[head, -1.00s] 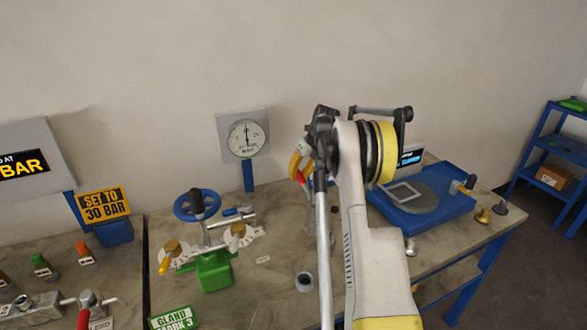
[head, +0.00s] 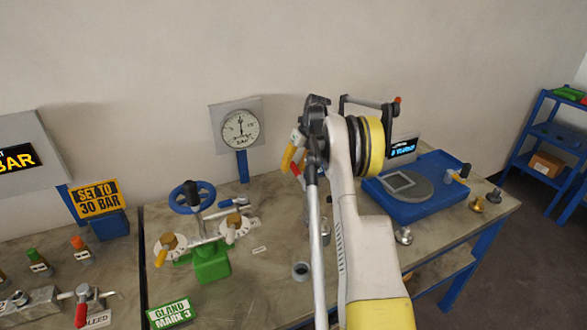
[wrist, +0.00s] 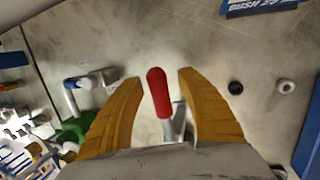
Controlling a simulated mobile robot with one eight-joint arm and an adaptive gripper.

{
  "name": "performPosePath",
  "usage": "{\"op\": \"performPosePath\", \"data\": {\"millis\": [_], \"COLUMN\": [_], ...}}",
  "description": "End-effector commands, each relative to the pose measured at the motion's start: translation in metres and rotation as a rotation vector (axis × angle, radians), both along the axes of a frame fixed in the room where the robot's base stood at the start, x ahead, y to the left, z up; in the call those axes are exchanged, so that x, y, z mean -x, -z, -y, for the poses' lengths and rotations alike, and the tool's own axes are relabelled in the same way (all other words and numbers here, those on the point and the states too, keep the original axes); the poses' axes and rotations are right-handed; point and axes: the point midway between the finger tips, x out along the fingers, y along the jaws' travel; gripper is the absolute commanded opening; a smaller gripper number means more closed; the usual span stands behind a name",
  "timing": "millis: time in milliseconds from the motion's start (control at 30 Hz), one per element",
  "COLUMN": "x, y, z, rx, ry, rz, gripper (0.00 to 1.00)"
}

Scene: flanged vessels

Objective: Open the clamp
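The clamp shows in the wrist view as a red-capped handle (wrist: 158,92) on a grey metal lever. The handle stands between the two yellow-orange fingers of my gripper (wrist: 159,78). My gripper is open, with a clear gap on each side of the handle. In the head view my gripper (head: 290,158) is small, beside my raised arm, with a bit of red by it. My arm hides most of the clamp there, and the clamp's base and jaws are hidden in the wrist view.
A green-based valve (head: 212,263) with a blue handwheel (head: 190,197) stands left on the bench. A gauge (head: 240,129) stands behind. A blue tray (head: 440,160) and several small metal parts lie right.

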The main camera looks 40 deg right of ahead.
Motion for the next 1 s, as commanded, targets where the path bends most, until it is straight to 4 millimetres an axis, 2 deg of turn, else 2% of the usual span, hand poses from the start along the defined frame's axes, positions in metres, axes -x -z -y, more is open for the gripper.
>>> {"op": "performPosePath", "data": {"millis": [233, 700, 833, 1000], "x": [0.002, 0.023, 0.026, 0.027], "y": [-0.009, -0.098, -0.111, -0.115], "z": [0.002, 0.021, 0.024, 0.025], "rx": [0.0, 0.0, 0.0, 0.0], "ry": [0.0, 0.0, 0.001, 0.0], "rz": [0.0, 0.0, 0.0, 0.0], "gripper": [0.44, 0.44, 0.44, 0.44]}}
